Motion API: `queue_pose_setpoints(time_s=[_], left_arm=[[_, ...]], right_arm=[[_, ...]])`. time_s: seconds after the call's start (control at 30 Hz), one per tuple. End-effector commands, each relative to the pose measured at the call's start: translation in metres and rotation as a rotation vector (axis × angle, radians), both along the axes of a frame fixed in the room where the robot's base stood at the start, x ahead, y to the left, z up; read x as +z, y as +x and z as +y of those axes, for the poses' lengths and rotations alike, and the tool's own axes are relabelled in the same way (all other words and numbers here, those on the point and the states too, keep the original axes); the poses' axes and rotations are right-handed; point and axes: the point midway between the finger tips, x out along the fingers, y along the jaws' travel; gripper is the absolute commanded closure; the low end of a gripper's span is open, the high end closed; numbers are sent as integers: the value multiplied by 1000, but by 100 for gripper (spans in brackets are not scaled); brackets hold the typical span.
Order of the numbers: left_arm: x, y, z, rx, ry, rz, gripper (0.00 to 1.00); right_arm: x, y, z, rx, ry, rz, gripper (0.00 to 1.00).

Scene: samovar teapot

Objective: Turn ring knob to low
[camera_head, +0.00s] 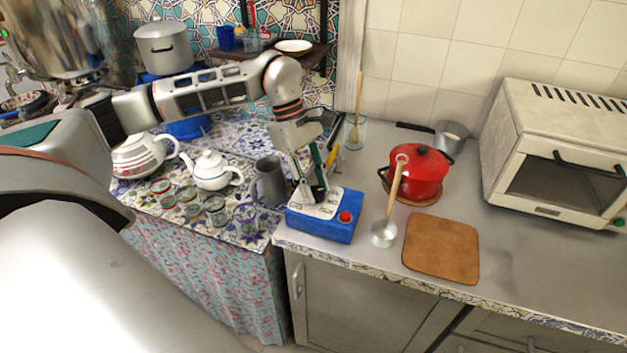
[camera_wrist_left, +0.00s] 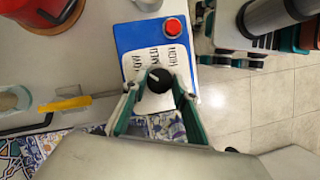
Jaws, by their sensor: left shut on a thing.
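The blue box (camera_head: 328,236) stands at the counter's left front corner, with a white panel on top and a red button (camera_head: 345,216). In the left wrist view, the box (camera_wrist_left: 129,38) has LOW, MED and HIGH printed on its white panel, and the black round knob (camera_wrist_left: 158,81) sits below these words. A small pale mark shows on the knob. My left gripper (camera_head: 318,191) reaches down onto the box. Its two fingers (camera_wrist_left: 159,92) stand on either side of the knob and are shut on it.
A grey mug (camera_head: 268,182) stands close left of the box. A ladle (camera_head: 384,233), a red pot (camera_head: 417,174) and a brown board (camera_head: 440,248) lie to its right. A teapot (camera_head: 211,171) and several glasses are further left. A yellow-handled tool (camera_wrist_left: 65,104) lies behind.

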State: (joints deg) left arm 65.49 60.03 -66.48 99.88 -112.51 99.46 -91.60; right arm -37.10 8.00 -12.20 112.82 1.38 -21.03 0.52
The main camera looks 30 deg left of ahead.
Motion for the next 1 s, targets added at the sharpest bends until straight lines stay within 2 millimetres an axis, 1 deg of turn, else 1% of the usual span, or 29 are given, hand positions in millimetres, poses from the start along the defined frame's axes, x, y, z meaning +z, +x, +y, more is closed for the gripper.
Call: queue_pose_setpoints(time_s=[0.13, 0.53, 0.57, 0.6, 0.63, 1.0], left_arm=[[0, 0, 0, -22, 0, 1, 94], [-1, 0, 0, -30, 0, 1, 94], [-1, 0, 0, -29, 0, 1, 67], [-1, 0, 0, -29, 0, 1, 57], [-1, 0, 0, -29, 0, 1, 55], [2, 1, 1, -28, 0, -1, 55]], right_arm=[[2, 0, 0, 0, -1, 2, 72], [-4, -3, -1, 0, -4, 12, 72], [-4, -3, -1, 0, -4, 12, 72], [-4, -3, -1, 0, -4, 12, 72], [-4, -3, -1, 0, -4, 12, 72], [0, -2, -2, 0, -5, 7, 72]])
